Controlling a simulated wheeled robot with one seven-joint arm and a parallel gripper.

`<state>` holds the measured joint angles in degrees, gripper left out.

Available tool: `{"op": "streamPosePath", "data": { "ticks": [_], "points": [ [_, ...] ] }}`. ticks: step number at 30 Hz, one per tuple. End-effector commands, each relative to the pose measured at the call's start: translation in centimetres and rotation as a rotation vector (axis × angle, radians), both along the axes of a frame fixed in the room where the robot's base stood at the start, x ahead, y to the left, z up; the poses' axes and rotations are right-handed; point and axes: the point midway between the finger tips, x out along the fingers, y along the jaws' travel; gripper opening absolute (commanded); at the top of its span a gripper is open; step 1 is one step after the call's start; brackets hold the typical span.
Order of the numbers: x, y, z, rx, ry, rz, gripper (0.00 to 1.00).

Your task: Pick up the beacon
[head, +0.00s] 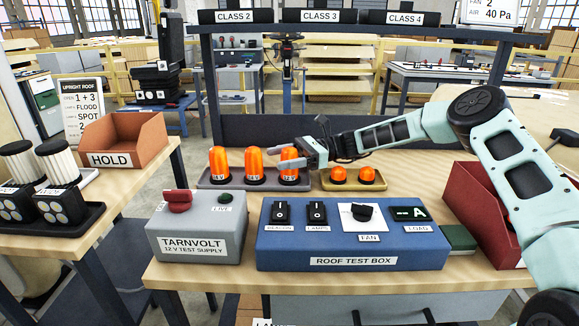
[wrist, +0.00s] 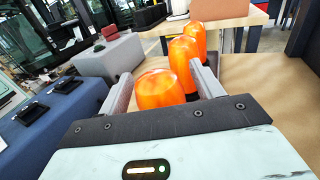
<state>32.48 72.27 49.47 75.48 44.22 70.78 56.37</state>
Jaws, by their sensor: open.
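In the wrist view the near beacon (wrist: 158,88) lies between the two spread fingers, with a gap visible on at least one side. The other two beacons, (wrist: 184,60) and (wrist: 197,38), stand beyond it. Whether a finger touches the near beacon I cannot tell.
Two low orange lamps (head: 338,174) sit on a yellow tray right of the beacons. The blue roof test box (head: 340,250) and grey Tarnvolt supply (head: 196,226) stand in front. A red bin (head: 480,215) is at right. A HOLD bin (head: 125,140) is on the left table.

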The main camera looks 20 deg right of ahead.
Motion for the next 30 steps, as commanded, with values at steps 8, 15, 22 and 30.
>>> {"op": "streamPosePath", "data": {
  "ticks": [8,15,22,30],
  "points": [
    [0.0,0.0,0.0,0.0,0.0,0.0,0.27],
    [0.0,0.0,0.0,0.0,-0.001,0.0,0.13],
    [0.0,-0.1,1.5,-0.001,-0.005,0.0,0.13],
    [0.0,0.0,6.8,-0.003,-0.005,0.0,0.13]
  ]
}}
